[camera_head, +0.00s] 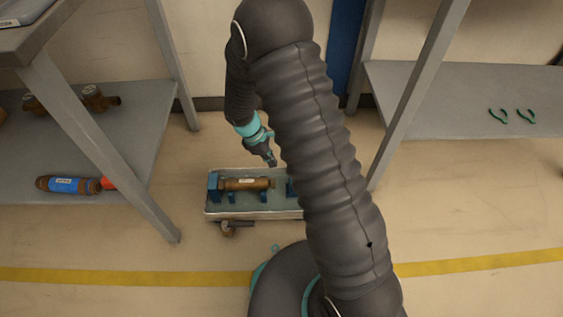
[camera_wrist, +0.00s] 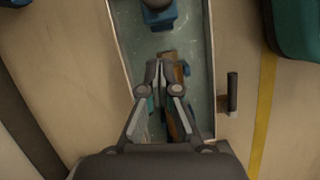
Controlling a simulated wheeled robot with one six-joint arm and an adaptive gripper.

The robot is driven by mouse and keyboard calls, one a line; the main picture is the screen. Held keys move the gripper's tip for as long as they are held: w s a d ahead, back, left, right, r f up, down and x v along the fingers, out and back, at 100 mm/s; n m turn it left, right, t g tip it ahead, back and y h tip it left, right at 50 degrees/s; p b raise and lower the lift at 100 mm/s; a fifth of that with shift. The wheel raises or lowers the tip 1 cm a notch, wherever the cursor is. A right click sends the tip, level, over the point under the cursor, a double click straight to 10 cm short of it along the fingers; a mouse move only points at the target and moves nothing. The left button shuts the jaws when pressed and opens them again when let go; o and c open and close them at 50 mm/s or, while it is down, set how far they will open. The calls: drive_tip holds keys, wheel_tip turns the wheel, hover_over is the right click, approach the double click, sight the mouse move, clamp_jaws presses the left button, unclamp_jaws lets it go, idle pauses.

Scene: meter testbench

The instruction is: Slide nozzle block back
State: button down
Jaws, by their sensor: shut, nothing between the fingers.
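The test bench (camera_head: 222,211) is a shallow grey tray on the floor, with a brass meter (camera_head: 246,184) lying lengthwise in it. A blue block (camera_head: 214,184) stands at the meter's left end. Another blue block (camera_head: 291,188) stands to its right, partly hidden by my arm. This right block, which looks like the nozzle block, shows in the wrist view (camera_wrist: 161,20) with a dark round part on top, apart from the meter's end. My gripper (camera_head: 272,163) is shut and empty above the bench. In the wrist view my gripper (camera_wrist: 162,70) covers part of the meter (camera_wrist: 175,125).
A valve with a dark handle (camera_head: 236,224) sits at the bench's front side. The left shelf (camera_head: 130,120) holds a blue-labelled meter (camera_head: 66,184) and brass fittings (camera_head: 97,98). The right shelf (camera_head: 440,100) holds green clips (camera_head: 498,116). Shelf legs flank the bench; floor is clear between.

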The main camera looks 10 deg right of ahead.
drive_tip(key=p+v, duration=0.1)
drive_tip(key=v, duration=0.7)
drive_tip(key=shift+w, duration=0.1)
